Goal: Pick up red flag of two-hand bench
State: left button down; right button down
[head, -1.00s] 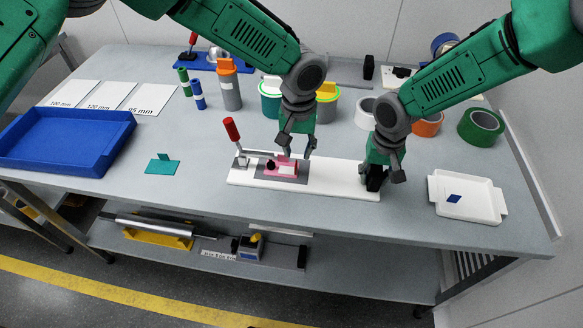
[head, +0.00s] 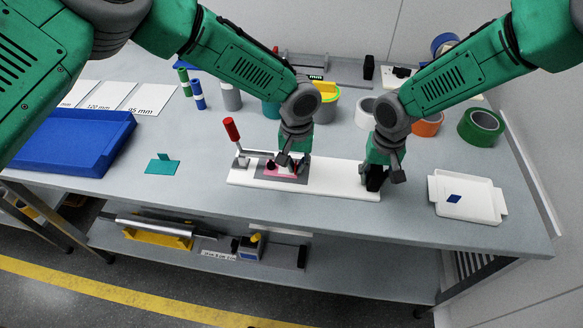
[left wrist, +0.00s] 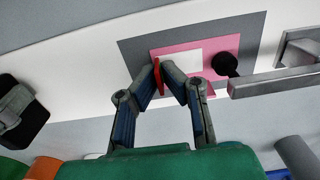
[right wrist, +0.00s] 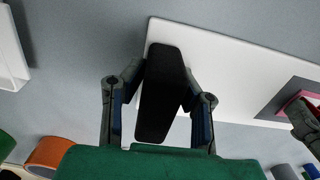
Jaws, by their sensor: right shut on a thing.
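The two-hand bench (head: 335,182) is a long white board with a grey pad and pink block (head: 271,170) at its left and a black grip (head: 373,182) at its right end. The red flag (left wrist: 158,76) stands thin and upright over the pink block in the left wrist view; the head view hides it. My left gripper (head: 292,167) is low over the block, its fingers (left wrist: 168,72) on either side of the flag with a small gap. My right gripper (head: 380,178) is shut on the black grip, which fills its jaws in the right wrist view (right wrist: 162,95).
A clamp with a red handle (head: 232,130) stands at the board's left end, its arm reaching over the block. A teal bracket (head: 163,164) and blue tray (head: 75,145) lie left. A white tray (head: 466,198) lies right. Tape rolls and tubs stand behind.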

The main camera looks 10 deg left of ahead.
aim_at(296, 163)
jog(key=shift+s+f, duration=0.1)
jog(key=shift+s, duration=0.05)
pick_arm(q)
notch_tip(296, 163, up, 10)
dwell(0.5)
pick_arm(e)
jog(key=c, duration=1.1)
grip_release()
jog(key=shift+c, duration=0.2)
